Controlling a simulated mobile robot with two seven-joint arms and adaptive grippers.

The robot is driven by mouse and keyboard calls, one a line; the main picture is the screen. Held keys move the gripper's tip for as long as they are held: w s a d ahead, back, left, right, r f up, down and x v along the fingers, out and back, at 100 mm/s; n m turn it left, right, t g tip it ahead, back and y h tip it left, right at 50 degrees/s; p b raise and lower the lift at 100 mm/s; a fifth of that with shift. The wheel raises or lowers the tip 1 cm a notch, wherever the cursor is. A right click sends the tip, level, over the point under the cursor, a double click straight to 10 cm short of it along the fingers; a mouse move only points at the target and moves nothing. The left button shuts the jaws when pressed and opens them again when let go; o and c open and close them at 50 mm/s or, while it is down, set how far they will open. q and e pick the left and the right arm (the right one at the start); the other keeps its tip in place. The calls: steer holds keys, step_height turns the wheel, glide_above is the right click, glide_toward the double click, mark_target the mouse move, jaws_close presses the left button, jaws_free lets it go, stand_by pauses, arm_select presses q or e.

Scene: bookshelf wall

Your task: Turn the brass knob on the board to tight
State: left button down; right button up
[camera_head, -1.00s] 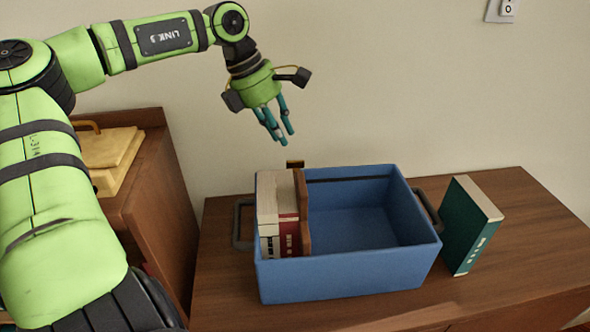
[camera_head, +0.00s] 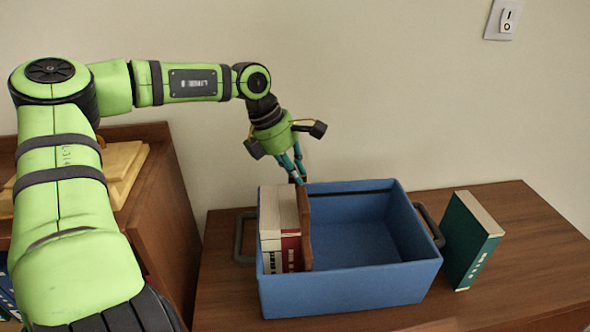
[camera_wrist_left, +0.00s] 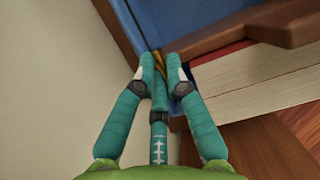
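A brown wooden board (camera_head: 305,232) stands upright in the blue crate (camera_head: 345,292), against the right side of several books. In the left wrist view the board (camera_wrist_left: 275,28) crosses the upper right. A small part of the brass knob (camera_wrist_left: 158,62) shows between the fingertips there; the rest is hidden behind them, so its setting cannot be read. My left gripper (camera_head: 298,182) reaches down to the board's far end, fingers pointing down. In the left wrist view its fingertips (camera_wrist_left: 160,74) are close together at the knob; whether they press on it is unclear.
Books (camera_head: 278,208) fill the crate's left end; its right part is empty. A green book (camera_head: 470,242) stands right of the crate on the wooden cabinet top (camera_head: 520,225). The wall (camera_head: 400,80) is close behind. A yellow object (camera_head: 123,170) sits on the left cabinet.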

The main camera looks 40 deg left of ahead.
arm_select(q)
steer(key=shift+m, duration=0.3)
steer(key=m+g+b, duration=0.1)
steer(key=m, duration=0.1)
steer(key=shift+w+f+m+h+b, duration=0.1)
steer(key=shift+w+m+h+b, duration=0.05)
steer(key=shift+m+h+b, duration=0.25)
steer(key=m, duration=0.2)
steer(key=m+g+b, duration=0.1)
steer(key=m, duration=0.1)
steer(key=shift+w+g+h, duration=0.1)
steer(key=shift+g+h, duration=0.2)
steer(key=m+g, duration=0.1)
steer(key=m, duration=0.4)
steer(key=shift+w+d+g, duration=0.1)
steer(key=shift+g, duration=0.3)
steer(key=m+g, duration=0.1)
steer(key=m, duration=0.1)
steer(key=m+y, duration=0.1)
steer(key=m, duration=0.2)
steer(key=shift+w+d+r+g+p, duration=0.1)
steer(key=shift+d+r+g+p, duration=0.1)
steer(key=shift+g+p, duration=0.2)
steer(key=shift+a+m, duration=0.1)
steer(key=shift+m, duration=0.3)
steer(key=c, duration=1.6)
jaws_free()
steer(key=shift+o, duration=0.2)
